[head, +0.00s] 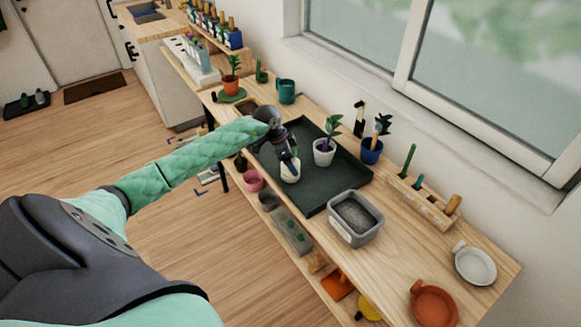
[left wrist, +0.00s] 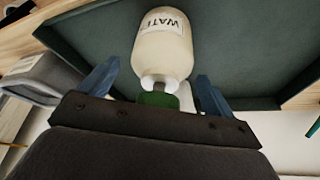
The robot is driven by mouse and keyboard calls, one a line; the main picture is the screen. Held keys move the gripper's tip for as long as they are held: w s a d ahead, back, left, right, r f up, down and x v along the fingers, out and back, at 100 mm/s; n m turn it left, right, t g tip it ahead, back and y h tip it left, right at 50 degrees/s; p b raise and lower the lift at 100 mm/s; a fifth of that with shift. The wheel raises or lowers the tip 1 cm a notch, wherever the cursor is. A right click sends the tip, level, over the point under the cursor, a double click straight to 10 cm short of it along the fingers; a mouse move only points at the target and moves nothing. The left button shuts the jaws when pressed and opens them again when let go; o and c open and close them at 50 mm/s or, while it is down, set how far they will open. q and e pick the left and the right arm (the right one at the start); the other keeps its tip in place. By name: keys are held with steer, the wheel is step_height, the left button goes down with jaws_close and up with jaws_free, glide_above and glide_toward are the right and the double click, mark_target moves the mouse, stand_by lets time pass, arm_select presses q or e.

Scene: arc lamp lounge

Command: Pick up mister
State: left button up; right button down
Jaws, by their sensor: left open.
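The mister is a cream bottle with a dark-lettered label, a white neck and a green top. In the head view the mister (head: 290,172) stands on the dark green tray (head: 322,195), partly hidden by my gripper. It also shows in the left wrist view (left wrist: 163,50). My left gripper (head: 289,157) is open above it, pointing down. In the left wrist view the blue fingers of the left gripper (left wrist: 157,84) are on either side of the mister's neck and top, with gaps visible. My right gripper is in neither view.
A potted plant (head: 324,151) stands on the tray close to the mister. A grey bin (head: 355,217) stands at the tray's near right. A blue pot (head: 371,151), wooden tool rack (head: 423,203) and teal watering can (head: 287,91) are nearby. Bare tabletop (head: 395,250) lies to the right.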

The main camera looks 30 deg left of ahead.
arm_select(q)
steer(key=shift+c, duration=0.4)
steer(key=c, duration=1.2)
steer(key=shift+c, duration=0.2)
